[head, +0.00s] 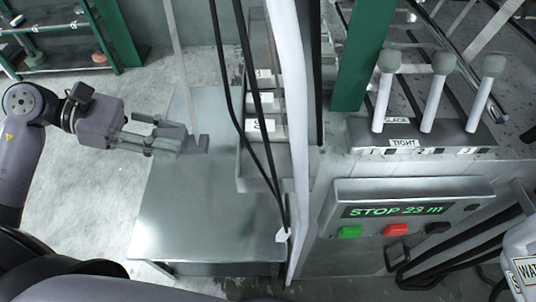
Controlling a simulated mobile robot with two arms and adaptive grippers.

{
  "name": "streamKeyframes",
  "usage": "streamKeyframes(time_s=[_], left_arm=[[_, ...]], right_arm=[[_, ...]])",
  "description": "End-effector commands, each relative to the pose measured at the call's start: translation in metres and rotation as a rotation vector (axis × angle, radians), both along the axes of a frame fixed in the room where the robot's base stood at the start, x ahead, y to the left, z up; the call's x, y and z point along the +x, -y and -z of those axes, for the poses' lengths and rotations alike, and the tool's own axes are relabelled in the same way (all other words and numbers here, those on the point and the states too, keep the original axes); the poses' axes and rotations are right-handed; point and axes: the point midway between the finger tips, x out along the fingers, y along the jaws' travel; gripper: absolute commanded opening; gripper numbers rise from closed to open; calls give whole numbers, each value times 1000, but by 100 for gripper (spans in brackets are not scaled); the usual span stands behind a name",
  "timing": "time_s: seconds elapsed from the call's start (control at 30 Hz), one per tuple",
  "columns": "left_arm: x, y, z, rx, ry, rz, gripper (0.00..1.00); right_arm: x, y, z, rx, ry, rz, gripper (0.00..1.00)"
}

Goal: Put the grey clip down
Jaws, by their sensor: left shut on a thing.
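My left gripper (168,138) reaches in from the left over the grey metal table. Its fingers are shut on the grey clip (198,145), whose end shows beyond the fingertips. A pale webbing strip (180,60) hangs from above and comes down to the clip; whether it is gripped in it I cannot tell. The clip appears to be above the table (205,215), but the exact gap is unclear. My right gripper is out of view.
The table's front half is bare. A rack with white labels (264,98), dark cables and a white pipe (290,110) stand along its right side. Further right are three levers (433,90) and a panel reading "STOP 23 m" (395,211) with green and red buttons.

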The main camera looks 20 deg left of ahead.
Motion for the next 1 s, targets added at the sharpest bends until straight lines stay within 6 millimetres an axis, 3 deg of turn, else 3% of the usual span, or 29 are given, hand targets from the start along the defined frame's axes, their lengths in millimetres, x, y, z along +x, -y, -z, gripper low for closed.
streamKeyframes(time_s=[0.4, 0.53, 0.77, 1.0], left_arm=[[31, 109, -10, -6, 5, 2, 1], [39, 137, -8, -6, 4, 2, 1], [45, 156, -1, -2, -1, -2, 1], [45, 156, 29, -3, -4, -3, 1]], right_arm=[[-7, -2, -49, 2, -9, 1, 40], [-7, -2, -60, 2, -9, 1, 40], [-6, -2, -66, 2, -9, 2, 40], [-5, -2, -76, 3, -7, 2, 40]])
